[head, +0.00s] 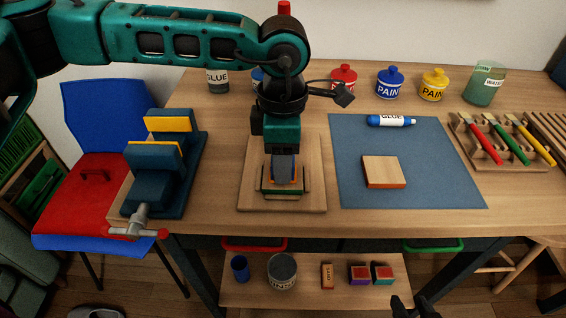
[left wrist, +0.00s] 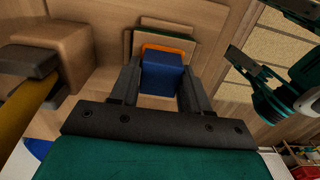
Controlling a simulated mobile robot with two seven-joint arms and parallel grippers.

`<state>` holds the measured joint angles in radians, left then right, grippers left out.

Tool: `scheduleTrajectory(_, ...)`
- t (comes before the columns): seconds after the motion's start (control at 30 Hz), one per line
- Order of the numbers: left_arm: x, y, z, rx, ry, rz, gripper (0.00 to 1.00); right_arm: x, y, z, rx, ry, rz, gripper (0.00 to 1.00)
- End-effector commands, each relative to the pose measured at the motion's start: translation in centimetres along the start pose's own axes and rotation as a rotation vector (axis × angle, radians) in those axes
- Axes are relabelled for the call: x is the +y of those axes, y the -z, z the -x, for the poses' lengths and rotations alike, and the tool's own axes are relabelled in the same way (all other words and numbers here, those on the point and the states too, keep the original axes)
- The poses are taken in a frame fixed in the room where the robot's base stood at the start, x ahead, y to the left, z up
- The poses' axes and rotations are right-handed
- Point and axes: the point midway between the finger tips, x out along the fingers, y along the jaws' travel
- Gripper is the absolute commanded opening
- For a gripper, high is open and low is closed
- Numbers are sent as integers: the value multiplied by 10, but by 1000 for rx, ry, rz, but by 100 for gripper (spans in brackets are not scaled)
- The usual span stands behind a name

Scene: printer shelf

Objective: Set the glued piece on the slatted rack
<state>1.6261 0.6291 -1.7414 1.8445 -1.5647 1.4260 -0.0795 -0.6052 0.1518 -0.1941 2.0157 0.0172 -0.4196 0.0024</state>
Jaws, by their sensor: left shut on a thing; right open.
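My left gripper (head: 284,178) points down over a wooden board on the table, left of the blue mat. It is shut on a blue block with an orange edge, seen between the fingers in the left wrist view (left wrist: 163,76). Green-edged wooden plates (left wrist: 178,32) lie just beyond the block; whether it touches them I cannot tell. A square wooden piece with orange-brown sides (head: 384,171) lies on the mat. Which one is the glued piece is not clear. The slatted rack (head: 547,128) is cut off at the right edge. My right gripper (head: 415,307) is open, low at the bottom edge.
A blue-and-yellow vise (head: 160,172) stands left of the board (head: 254,200). A glue tube (head: 391,121) lies on the mat (head: 440,185). Paint pots (head: 389,83) and a water jar (head: 485,84) line the back.

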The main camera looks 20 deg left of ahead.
Motion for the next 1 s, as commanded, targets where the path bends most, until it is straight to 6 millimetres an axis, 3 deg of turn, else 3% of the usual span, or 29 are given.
scheduleTrajectory(1.0, 0, 0, 55, -1, -1, 0, 17, -1, 24, 16, 1, 0, -4, 43)
